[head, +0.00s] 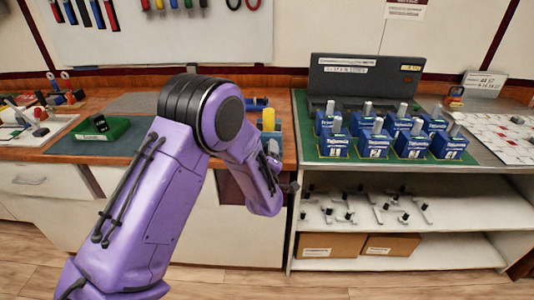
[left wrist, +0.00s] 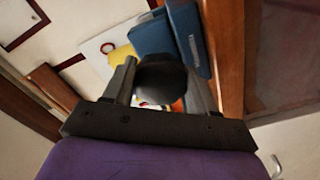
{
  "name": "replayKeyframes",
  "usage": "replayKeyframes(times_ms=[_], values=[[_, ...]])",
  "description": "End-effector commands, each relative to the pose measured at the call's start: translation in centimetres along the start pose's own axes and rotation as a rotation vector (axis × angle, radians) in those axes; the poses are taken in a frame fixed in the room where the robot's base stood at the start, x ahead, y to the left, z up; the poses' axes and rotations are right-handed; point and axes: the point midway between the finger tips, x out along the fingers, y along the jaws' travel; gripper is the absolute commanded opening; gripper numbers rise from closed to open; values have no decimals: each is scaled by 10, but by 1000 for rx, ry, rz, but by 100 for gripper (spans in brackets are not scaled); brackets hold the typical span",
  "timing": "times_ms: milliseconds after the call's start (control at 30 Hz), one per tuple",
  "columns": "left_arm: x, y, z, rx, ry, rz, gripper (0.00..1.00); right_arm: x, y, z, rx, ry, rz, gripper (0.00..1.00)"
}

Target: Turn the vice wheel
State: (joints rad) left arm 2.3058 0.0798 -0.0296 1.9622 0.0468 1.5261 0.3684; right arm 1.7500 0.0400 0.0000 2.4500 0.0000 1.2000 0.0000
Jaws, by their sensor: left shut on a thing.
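The blue vice (head: 273,137) is at the bench's right end, partly hidden behind my purple left arm. Its blue body also shows in the left wrist view (left wrist: 152,36). My left gripper (head: 288,188) is in front of the bench edge, below the vice. In the left wrist view its two fingers (left wrist: 160,88) stand on either side of a dark rounded knob (left wrist: 161,72), which looks like part of the vice wheel. The fingers are shut on it. The rest of the wheel is hidden. My right gripper is not in view.
A yellow piece (head: 268,118) stands at the vice. To the right, a shelf unit carries several blue boxes (head: 375,147) on a green mat. A green tray (head: 99,131) is on the bench at left. The floor in front is clear.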

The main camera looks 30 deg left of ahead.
Motion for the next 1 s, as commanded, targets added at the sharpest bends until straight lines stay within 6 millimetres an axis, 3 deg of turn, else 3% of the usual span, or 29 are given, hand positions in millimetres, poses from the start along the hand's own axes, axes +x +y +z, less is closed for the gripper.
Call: replayKeyframes(times_ms=[300,333,400,767,1000], values=[[-1,0,2,1,-4,0,26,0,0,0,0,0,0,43],[-1,0,2,1,-4,0,63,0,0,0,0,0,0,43],[0,0,1,1,-4,0,82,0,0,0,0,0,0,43],[-8,-1,2,1,-4,-1,82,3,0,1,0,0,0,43],[-62,-2,3,2,-6,1,82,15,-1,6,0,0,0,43]])
